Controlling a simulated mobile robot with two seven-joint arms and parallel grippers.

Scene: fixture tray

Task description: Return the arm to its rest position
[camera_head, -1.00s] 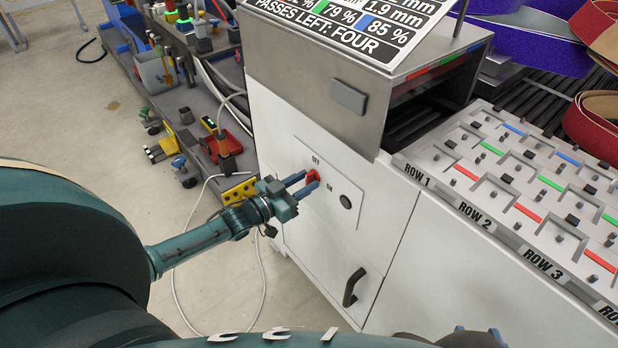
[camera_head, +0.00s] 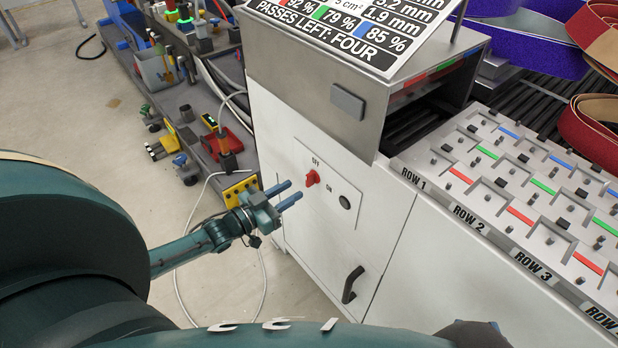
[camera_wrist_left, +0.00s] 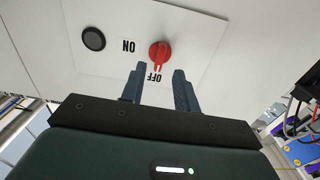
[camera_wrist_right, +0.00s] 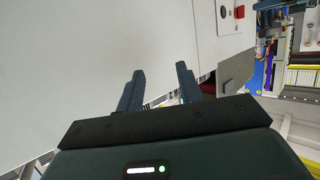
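My left gripper (camera_head: 292,192) is open and empty, in front of the white machine panel (camera_head: 345,215). Its fingers point at the red knob (camera_head: 312,178) but stand apart from it. In the left wrist view the knob (camera_wrist_left: 159,54) shows beyond the gap between the open fingers (camera_wrist_left: 160,78), its ridge towards the OFF label. My right gripper (camera_wrist_right: 158,77) is open and empty in the right wrist view, beside a plain white surface. Its fingers are not clearly visible in the head view.
A black button (camera_head: 345,202) and a black handle (camera_head: 352,284) are on the machine front. A fixture tray (camera_head: 525,190) with marked rows lies at the right. A low grey shelf (camera_head: 215,150) with tools and a loose cable (camera_head: 176,290) are at the left. Open floor (camera_head: 75,120) lies further left.

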